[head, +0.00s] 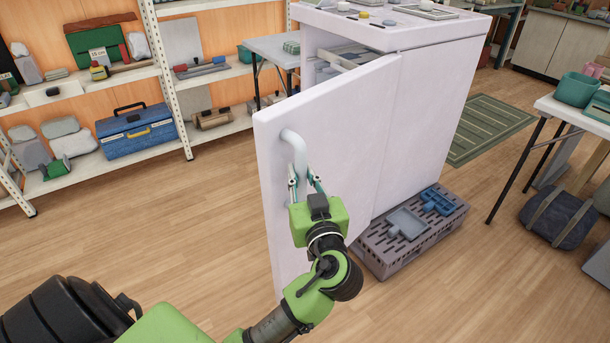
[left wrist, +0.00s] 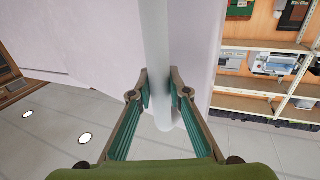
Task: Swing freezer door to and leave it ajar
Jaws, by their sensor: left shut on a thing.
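The white freezer (head: 436,95) stands in the middle of the head view. Its door (head: 340,138) is partly open, swung out toward me, with a gap at the top showing shelves inside. A curved white handle (head: 296,150) is on the door's outer face near its free edge. My left gripper (head: 305,184) is shut on this handle. In the left wrist view the handle (left wrist: 156,60) runs between the two fingers (left wrist: 160,92) of that gripper. My right gripper is not in view.
Shelving with a blue toolbox (head: 137,131) is at left. A table (head: 580,112) is at right. The wooden floor left of the door is clear.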

